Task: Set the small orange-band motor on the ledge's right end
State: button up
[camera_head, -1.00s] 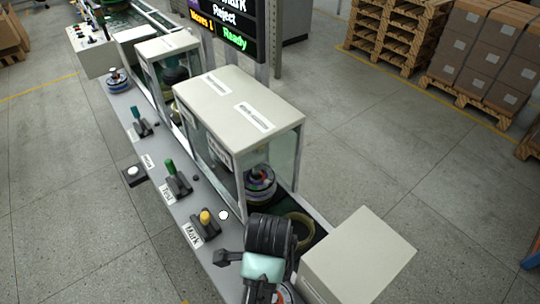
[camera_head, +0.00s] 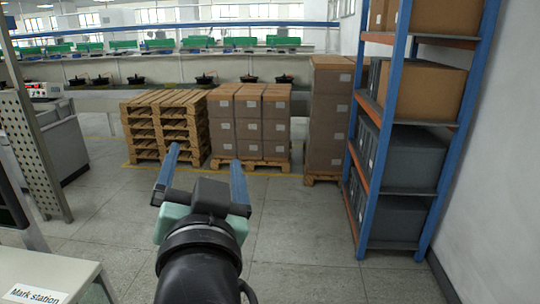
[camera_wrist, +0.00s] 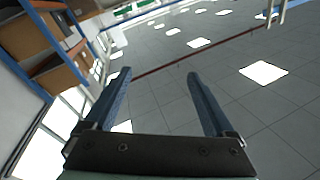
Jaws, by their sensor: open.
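My gripper (camera_head: 204,160) is raised in front of me in the head view, with its two blue fingers spread apart and nothing between them. In the wrist view my gripper (camera_wrist: 158,74) is also open and empty, against a background of grey tiles and bright panels that looks like the ceiling. The small orange-band motor and the ledge cannot be made out in either current view. Part of the mark station (camera_head: 45,280), a pale box top with a printed label, shows at the lower left of the head view.
A blue and orange shelf rack (camera_head: 385,130) with boxes and dark bins stands on the right. Stacked wooden pallets (camera_head: 165,125) and pallets of cartons (camera_head: 250,122) stand ahead. Behind them a long bench (camera_head: 110,98) carries several dark round items. The floor (camera_head: 300,235) between is clear.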

jog(key=s+d+r+t+h, duration=0.1)
jog(key=s+d+r+t, duration=0.2)
jog(key=r, duration=0.3)
jog(key=s+d+r+n+t+h, duration=0.1)
jog(key=s+d+r+t, duration=0.2)
jog(key=s+r, duration=0.2)
jog(key=s+d+r+n+t+h, duration=0.1)
jog(key=s+d+r+t, duration=0.1)
jog(key=r, duration=0.6)
jog(key=shift+s+d+r+t+h, duration=0.35)
jog(key=shift+s+d, duration=0.2)
jog(key=shift+s, duration=0.4)
